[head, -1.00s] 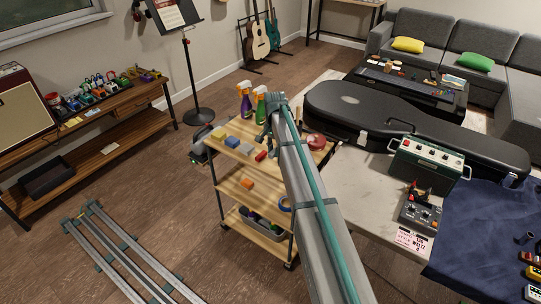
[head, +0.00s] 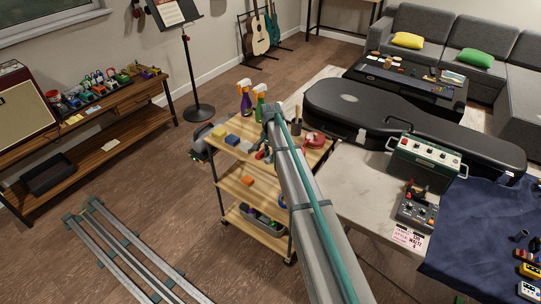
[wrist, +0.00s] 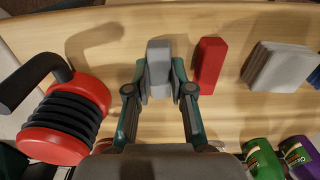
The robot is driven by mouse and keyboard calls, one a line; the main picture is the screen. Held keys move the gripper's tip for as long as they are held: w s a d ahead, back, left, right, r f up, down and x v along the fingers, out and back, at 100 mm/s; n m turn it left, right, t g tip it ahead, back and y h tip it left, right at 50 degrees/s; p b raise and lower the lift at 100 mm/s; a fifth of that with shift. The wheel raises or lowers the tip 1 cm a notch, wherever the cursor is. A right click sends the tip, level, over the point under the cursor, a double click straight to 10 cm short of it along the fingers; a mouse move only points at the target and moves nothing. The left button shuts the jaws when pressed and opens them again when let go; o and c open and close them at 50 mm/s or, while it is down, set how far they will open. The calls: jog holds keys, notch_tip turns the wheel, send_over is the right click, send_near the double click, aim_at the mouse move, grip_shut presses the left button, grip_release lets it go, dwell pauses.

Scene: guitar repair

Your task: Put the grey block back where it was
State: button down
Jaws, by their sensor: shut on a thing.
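A small grey block (wrist: 158,68) is between my gripper's two fingers (wrist: 158,85) in the wrist view, and both fingers press on its sides. It is over the pale wooden top shelf of a cart (head: 229,158); I cannot tell whether it touches the wood. A red block (wrist: 208,64) lies just right of the gripper in that view. In the head view my gripper (head: 264,152) is low over the shelf, and my arm mostly hides the held block.
A black and red round tool (wrist: 65,120) stands close to the gripper's left in the wrist view. Two spray bottles, green (head: 260,101) and purple (head: 245,98), stand at the shelf's back.

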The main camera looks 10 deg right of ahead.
aim_at(270, 157)
jog(key=shift+f, duration=0.15)
jog(key=c, duration=1)
grip_release()
jog(key=shift+r+b, duration=1.45)
jog(key=shift+r, duration=4.75)
